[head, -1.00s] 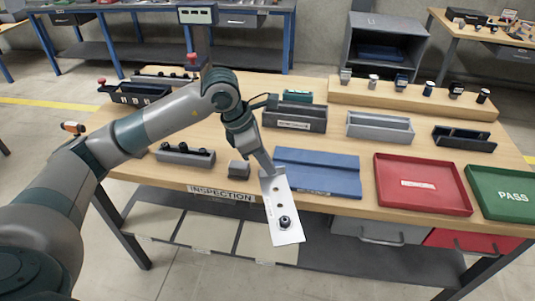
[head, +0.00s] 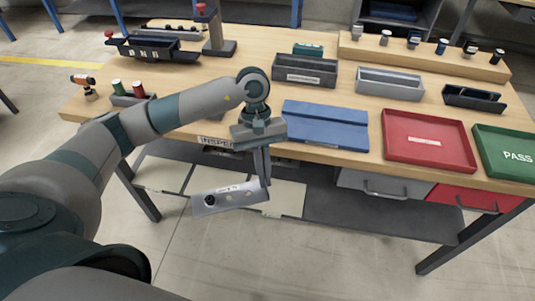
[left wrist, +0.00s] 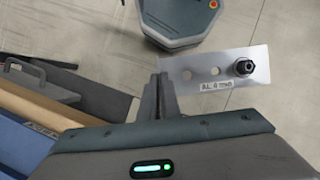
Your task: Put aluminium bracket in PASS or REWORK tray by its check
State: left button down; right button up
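The aluminium bracket (head: 235,198) is a flat silver plate with holes, a small label and a dark bolt-like part near one end. My left gripper (head: 266,183) points down in front of the bench edge and is shut on the end of the bracket. The left wrist view shows the gripper (left wrist: 160,92) at the bracket's left end and the label "AL" on the bracket (left wrist: 222,72). The red tray (head: 428,163), its label likely REWORK, and the green PASS tray (head: 515,158) lie on the bench at the right. My right gripper is not in view.
A blue fixture (head: 325,134) lies on the bench (head: 330,82) left of the red tray. Grey bins (head: 390,92) stand behind it, and a black tray (head: 473,107) at the right. A lower shelf (head: 350,215) runs under the bench.

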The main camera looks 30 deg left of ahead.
aim_at(258, 194)
pick_arm(q)
jog(key=s+f+m+g+y, duration=0.1)
jog(key=s+f+m+y, duration=0.2)
jog(key=s+m, duration=0.3)
jog(key=shift+s+d+f+m, duration=0.25)
jog(key=shift+d+f+m, duration=0.35)
jog(key=shift+m, duration=0.5)
jog(key=shift+a+f, duration=0.1)
jog(key=shift+a, duration=0.05)
